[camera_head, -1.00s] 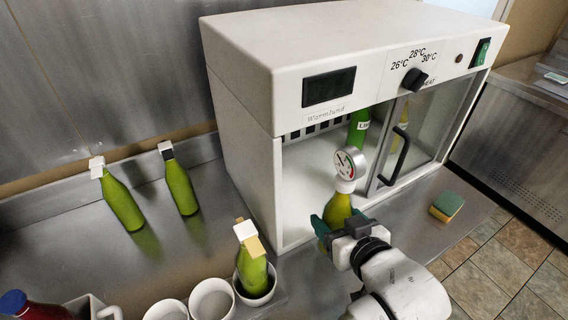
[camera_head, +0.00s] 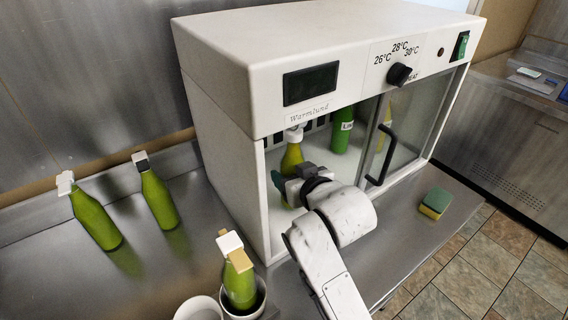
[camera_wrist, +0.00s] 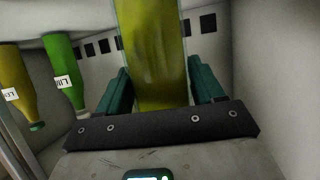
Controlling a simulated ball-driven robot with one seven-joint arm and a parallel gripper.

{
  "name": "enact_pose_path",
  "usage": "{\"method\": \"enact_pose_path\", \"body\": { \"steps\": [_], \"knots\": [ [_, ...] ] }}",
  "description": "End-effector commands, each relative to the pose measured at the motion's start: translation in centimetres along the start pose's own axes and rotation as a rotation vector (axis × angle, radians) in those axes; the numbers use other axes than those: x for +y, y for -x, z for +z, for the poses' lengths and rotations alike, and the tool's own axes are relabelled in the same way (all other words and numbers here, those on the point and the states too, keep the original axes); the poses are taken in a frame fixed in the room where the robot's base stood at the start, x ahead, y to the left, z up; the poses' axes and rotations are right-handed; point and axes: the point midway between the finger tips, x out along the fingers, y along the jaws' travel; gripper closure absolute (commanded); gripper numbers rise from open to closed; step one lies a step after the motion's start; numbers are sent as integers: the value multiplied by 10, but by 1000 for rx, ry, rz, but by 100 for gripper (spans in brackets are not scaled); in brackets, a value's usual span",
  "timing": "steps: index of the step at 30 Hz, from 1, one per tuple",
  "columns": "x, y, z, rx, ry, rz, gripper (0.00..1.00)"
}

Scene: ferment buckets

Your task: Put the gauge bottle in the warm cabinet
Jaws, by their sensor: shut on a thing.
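The gauge bottle (camera_head: 291,158) is yellow-green and upright inside the open left part of the warm cabinet (camera_head: 230,170); its top sits close under the cabinet's front upper panel, and its gauge face is not clear. My gripper (camera_head: 287,185) reaches in through the opening and is shut on the bottle. In the wrist view the bottle (camera_wrist: 155,60) stands between the two green fingers of my gripper (camera_wrist: 155,95). I cannot tell whether its base touches the cabinet floor. The glass door (camera_head: 420,120) with its black handle covers the right part.
A labelled green bottle (camera_head: 342,130) and a yellowish one (camera_head: 385,115) stand inside, to the right. Capped green bottles (camera_head: 96,220) (camera_head: 158,200) stand left outside. Another bottle (camera_head: 238,285) sits in a cup in front. A sponge (camera_head: 435,203) lies at right.

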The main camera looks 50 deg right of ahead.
Motion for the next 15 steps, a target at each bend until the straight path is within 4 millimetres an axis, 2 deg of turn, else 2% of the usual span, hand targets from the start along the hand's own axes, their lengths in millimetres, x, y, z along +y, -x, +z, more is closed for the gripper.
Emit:
{"method": "enact_pose_path", "body": {
  "steps": [1, 8, 14, 15],
  "knots": [
    [1, -6, -6, 6, 0, 2, 94],
    [0, -20, -12, 7, 0, 1, 94],
    [1, -47, -23, 6, 1, 2, 94],
    [1, -49, -18, 2, 0, 2, 94]
  ]
}}
